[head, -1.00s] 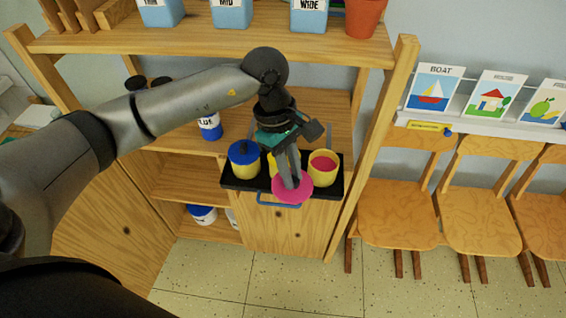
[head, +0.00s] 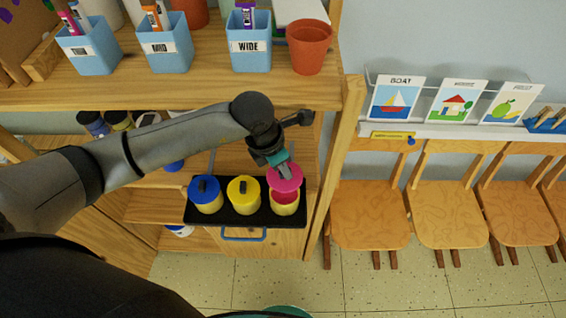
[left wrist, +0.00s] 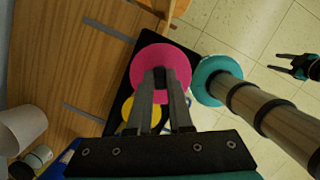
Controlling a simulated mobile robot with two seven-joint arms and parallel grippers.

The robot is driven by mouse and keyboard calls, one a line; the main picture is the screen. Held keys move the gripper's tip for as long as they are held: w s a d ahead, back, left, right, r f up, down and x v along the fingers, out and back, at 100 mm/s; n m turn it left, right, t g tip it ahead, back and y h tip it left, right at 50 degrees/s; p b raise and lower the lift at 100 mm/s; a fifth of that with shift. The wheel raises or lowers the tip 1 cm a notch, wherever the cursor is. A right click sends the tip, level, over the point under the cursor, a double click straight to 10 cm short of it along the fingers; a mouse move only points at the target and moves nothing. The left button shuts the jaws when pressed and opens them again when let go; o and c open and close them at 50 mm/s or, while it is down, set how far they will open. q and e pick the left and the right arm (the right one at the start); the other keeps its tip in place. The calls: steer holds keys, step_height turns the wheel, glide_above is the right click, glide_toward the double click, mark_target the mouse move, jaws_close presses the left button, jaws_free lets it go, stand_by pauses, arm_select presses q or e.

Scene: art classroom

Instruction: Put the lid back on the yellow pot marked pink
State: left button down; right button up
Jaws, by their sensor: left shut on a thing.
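The pink lid (head: 286,178) is held by my left gripper (head: 285,171) over the back of the open yellow pot (head: 285,208), whose pink inside shows at its front. In the left wrist view the two fingers (left wrist: 159,77) are shut on the dark knob of the pink lid (left wrist: 148,62). The lid hides that pot there, so I cannot tell whether lid and rim touch. My right gripper (left wrist: 292,66) shows at the right edge of the left wrist view, its jaws apart and empty.
The pot stands in a black tray (head: 232,219) beside a yellow pot with a blue lid (head: 206,203) and one with a yellow lid (head: 243,196). A wooden shelf post (head: 325,185) rises right of the tray. An upper shelf (head: 200,94) overhangs behind.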

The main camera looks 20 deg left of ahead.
mark_target(281, 180)
arm_select(q)
steer(key=shift+s+f+b, duration=0.2)
steer(key=shift+f+b, duration=0.35)
steer(key=shift+f, duration=0.2)
steer(key=shift+f+b, duration=0.3)
steer(key=shift+f, duration=0.1)
step_height(281, 180, down, 3)
steer(key=b, duration=0.2)
steer(key=shift+f+b, duration=0.1)
steer(key=shift+b, duration=0.2)
steer(key=shift+f+b, duration=0.35)
steer(key=shift+f, duration=0.05)
arm_select(e)
steer(key=f, duration=0.2)
steer(key=s+f, duration=0.1)
steer(key=f, duration=0.2)
steer(key=shift+s+f, duration=0.1)
arm_select(q)
steer(key=shift+w+f+b, duration=0.1)
steer(key=shift+f+b, duration=0.05)
steer(key=shift+b, duration=0.2)
arm_select(e)
steer(key=shift+f, duration=0.35)
